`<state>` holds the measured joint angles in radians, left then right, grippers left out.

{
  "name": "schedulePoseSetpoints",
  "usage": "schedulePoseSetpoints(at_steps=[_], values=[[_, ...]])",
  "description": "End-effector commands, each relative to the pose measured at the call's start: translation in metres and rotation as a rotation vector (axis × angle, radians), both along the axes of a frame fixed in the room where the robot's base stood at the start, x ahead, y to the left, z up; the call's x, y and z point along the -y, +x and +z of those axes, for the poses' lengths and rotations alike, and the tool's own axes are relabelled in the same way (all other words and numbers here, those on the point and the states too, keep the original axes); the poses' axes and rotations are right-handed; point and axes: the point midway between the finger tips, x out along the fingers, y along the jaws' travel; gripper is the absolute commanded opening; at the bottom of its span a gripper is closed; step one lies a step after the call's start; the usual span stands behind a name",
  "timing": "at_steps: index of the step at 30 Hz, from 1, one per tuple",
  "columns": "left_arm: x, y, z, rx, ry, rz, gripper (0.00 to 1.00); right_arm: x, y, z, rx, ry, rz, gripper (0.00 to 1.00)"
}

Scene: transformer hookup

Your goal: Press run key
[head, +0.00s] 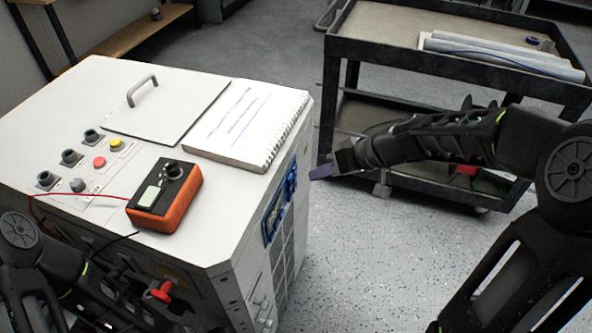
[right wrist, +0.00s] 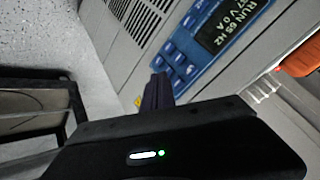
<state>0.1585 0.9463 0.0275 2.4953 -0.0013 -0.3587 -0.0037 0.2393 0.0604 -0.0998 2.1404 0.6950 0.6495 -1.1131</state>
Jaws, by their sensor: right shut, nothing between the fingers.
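The blue drive panel (head: 278,207) is on the right side face of the white cabinet, seen edge-on in the head view. In the right wrist view its blue keypad (right wrist: 175,58) has several keys, with labels too small to read, so I cannot tell which is the run key. Its dark display (right wrist: 228,25) reads "RUN" and what looks like 65 HZ. My right gripper (head: 324,171) is shut and empty, right of the panel. Its fingertips (right wrist: 156,92) appear beside the keypad's near corner; contact cannot be told. My left arm is at lower left, its fingers unclear (head: 112,316).
An orange meter (head: 166,198) with red and black leads and a spiral notebook (head: 245,125) lie on the cabinet top, near knobs and buttons. A red knob (head: 162,291) is on the front. A dark cart (head: 440,72) stands behind my right arm. Floor between is clear.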

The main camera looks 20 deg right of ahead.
Motion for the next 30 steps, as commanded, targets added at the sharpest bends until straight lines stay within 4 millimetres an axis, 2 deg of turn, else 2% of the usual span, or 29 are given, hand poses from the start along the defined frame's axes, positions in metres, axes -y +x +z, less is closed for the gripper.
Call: schedulePoseSetpoints(at_steps=[10, 30], values=[[0.000, 0.000, -0.013, 0.000, 0.000, 0.000, 0.00, 0.026, -0.019, -0.002, -0.001, 0.000, -0.001, 0.00], [0.000, 0.000, -0.013, 0.000, 0.000, 0.000, 0.00, 0.028, -0.021, 0.000, -0.001, 0.000, -0.001, 0.00]])
